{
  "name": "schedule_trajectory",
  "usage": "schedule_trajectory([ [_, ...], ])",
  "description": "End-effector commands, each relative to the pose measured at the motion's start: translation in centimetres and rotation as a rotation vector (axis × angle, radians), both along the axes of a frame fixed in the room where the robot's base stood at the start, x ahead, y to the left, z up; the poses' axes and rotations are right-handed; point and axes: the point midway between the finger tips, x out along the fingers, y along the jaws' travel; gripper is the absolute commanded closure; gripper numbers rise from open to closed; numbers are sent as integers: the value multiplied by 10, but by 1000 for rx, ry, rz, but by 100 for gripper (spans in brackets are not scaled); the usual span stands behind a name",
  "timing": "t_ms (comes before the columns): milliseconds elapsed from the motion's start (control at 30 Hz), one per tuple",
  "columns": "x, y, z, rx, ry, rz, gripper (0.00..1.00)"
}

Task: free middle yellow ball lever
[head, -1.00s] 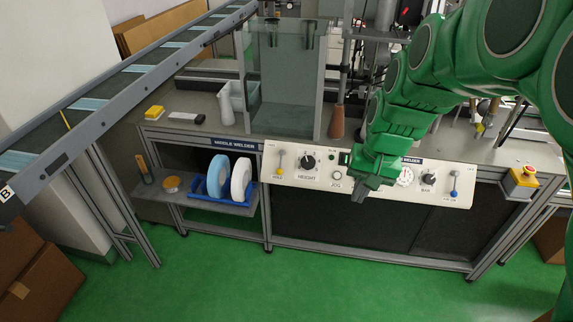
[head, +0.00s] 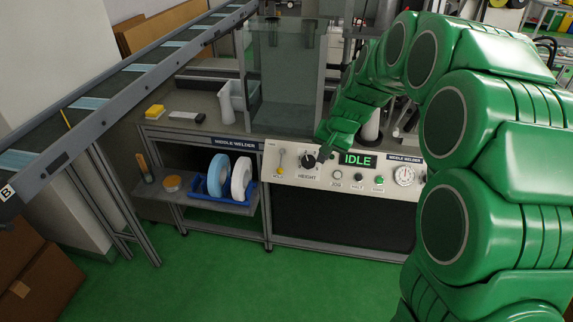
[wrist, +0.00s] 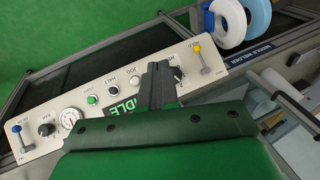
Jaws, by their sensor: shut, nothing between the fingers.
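The yellow ball lever (head: 281,156) is at the left end of the white middle welder panel (head: 262,160). In the wrist view the lever (wrist: 200,59) is at the upper right, its yellow ball towards the top. My gripper (head: 321,157) is shut and empty, in front of the panel near the black height knob (head: 308,161), to the right of the lever. In the wrist view the gripper's fingertips (wrist: 160,66) are close together over the panel, apart from the lever. My gripper partly hides the knob and the label beside it.
A green "IDLE" display (head: 358,160), small buttons and a gauge (head: 404,175) are to the right on the panel. A blue ball lever (wrist: 18,138) is at the panel's far end. Blue and white rolls (head: 240,179) sit on a shelf below left. A conveyor (head: 120,75) slopes at the left.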

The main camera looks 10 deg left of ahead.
Motion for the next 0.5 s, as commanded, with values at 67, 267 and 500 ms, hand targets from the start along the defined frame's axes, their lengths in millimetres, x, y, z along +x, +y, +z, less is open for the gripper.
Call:
schedule_trajectory([
  [67,14,7,-11,8,-4,-9,100],
  [267,47,25,-33,29,-28,-36,100],
  [500,83,45,-62,53,-53,-70,100],
])
